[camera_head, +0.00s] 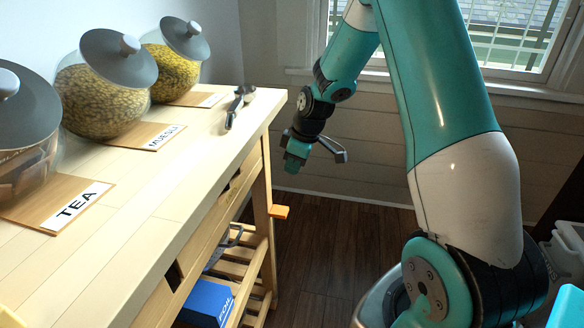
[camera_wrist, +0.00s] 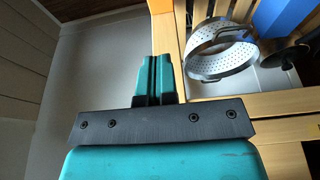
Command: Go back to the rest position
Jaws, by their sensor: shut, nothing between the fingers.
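My gripper (camera_head: 296,160) hangs in free air beyond the far right end of the wooden table (camera_head: 150,225), pointing down. It touches nothing that I can see. In the wrist view its teal fingers (camera_wrist: 156,68) are together with only a thin line between them, and they hold nothing. My arm comes down to it from the upper right of the head view.
On the table stand a tea jar (camera_head: 22,130), a muesli jar (camera_head: 103,97), a third jar (camera_head: 172,70) and a small dark metal object (camera_head: 240,102). Below are a blue foil box (camera_head: 205,304) and a colander (camera_wrist: 222,62). A window (camera_head: 505,35) is behind.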

